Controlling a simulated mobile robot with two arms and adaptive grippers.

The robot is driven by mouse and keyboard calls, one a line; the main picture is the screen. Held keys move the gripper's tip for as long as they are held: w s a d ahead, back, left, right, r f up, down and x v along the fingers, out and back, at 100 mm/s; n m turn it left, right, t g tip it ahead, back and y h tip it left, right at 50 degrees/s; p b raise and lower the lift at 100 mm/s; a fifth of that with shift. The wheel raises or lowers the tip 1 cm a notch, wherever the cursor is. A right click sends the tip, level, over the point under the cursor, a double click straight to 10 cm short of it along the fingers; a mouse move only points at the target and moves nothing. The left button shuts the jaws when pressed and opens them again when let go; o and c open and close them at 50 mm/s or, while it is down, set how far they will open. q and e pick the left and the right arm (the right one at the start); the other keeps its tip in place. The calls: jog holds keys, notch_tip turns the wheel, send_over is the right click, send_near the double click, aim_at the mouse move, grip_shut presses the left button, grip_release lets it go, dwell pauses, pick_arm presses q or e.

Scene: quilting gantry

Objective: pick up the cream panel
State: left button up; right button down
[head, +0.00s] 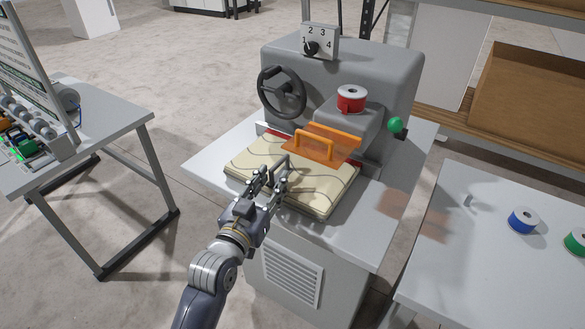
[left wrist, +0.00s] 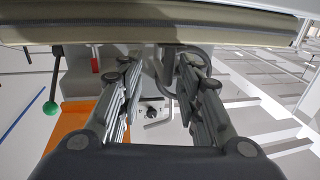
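The cream panel (head: 322,190) lies flat on the grey quilting machine's bed, with dark curved stitch lines on its top and a layered-looking edge. My left gripper (head: 280,172) is over the panel's near left part, fingers apart. In the left wrist view the left gripper (left wrist: 158,65) shows two separated fingers with a gap between them. The panel's pale edge (left wrist: 60,32) runs across the top of that view, close to the fingertips. I cannot tell whether the fingers touch it. My right gripper is not in view.
An orange guard (head: 328,146) with a handle sits over the panel's far side. Behind are a handwheel (head: 281,92), a numbered dial (head: 319,42), a red spool (head: 351,99) and a green knob (head: 395,124). Side tables stand left (head: 115,120) and right (head: 470,260).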

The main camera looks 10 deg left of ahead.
aim_at(286, 162)
pick_arm(q)
jog(key=shift+w+d, duration=0.15)
jog(key=shift+w, duration=0.6)
jog(key=shift+w+d+p, duration=0.15)
jog(key=shift+w+p, duration=0.15)
jog(key=shift+w, duration=0.3)
jog(key=w, duration=0.3)
jog(key=shift+d+f+p, duration=0.1)
jog(key=shift+d+p, duration=0.25)
jog(key=shift+p, duration=0.05)
jog(key=shift+w+f, duration=0.1)
jog(key=shift+w, duration=0.35)
grip_shut()
jog(key=shift+s, duration=0.1)
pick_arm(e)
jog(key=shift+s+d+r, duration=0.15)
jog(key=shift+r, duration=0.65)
